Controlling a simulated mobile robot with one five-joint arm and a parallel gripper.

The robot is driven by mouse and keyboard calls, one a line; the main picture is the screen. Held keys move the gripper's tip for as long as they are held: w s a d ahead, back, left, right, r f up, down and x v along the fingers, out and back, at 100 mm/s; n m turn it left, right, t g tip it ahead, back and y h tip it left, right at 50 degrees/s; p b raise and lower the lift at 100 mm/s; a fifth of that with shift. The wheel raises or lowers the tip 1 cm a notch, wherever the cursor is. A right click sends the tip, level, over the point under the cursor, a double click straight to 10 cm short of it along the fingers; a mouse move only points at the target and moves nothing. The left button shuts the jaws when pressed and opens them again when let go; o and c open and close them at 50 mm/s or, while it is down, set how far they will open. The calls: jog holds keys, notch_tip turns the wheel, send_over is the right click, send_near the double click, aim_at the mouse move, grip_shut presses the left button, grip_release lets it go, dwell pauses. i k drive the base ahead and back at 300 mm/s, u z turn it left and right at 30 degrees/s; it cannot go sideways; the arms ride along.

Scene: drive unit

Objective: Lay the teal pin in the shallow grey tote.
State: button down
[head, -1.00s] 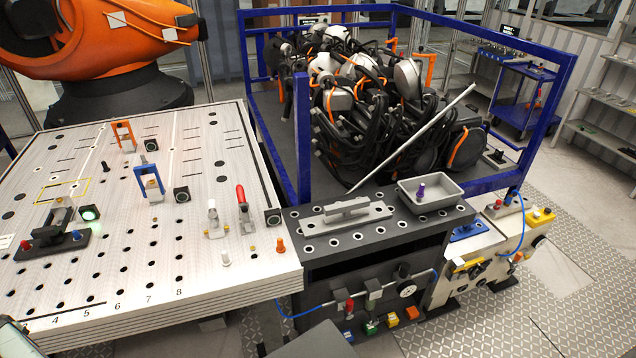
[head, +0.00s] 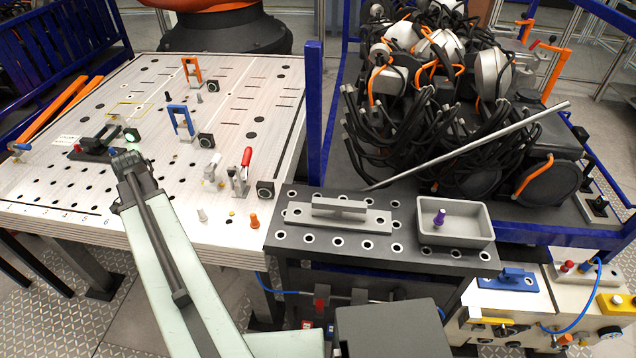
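The shallow grey tote (head: 470,238) stands on the right of the dark side bench. A purple pin (head: 439,218) stands upright inside it, towards the left. I cannot make out a teal pin in this view; my arm hides part of the white table. My pale green arm reaches up from the bottom over the table's front part. Its dark far end (head: 130,170) is over the table, but I cannot make out fingertips or anything held.
The white perforated table (head: 60,195) carries a red-handled clamp (head: 241,170), a blue bracket (head: 181,120), an orange pin (head: 254,221) and a white pin (head: 202,215). A grey fixture (head: 338,215) lies left of the tote. A long rod (head: 470,145) slants behind it.

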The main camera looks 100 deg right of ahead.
aim_at(464, 229)
jog(key=k, duration=1.05)
jog(key=z, duration=2.2)
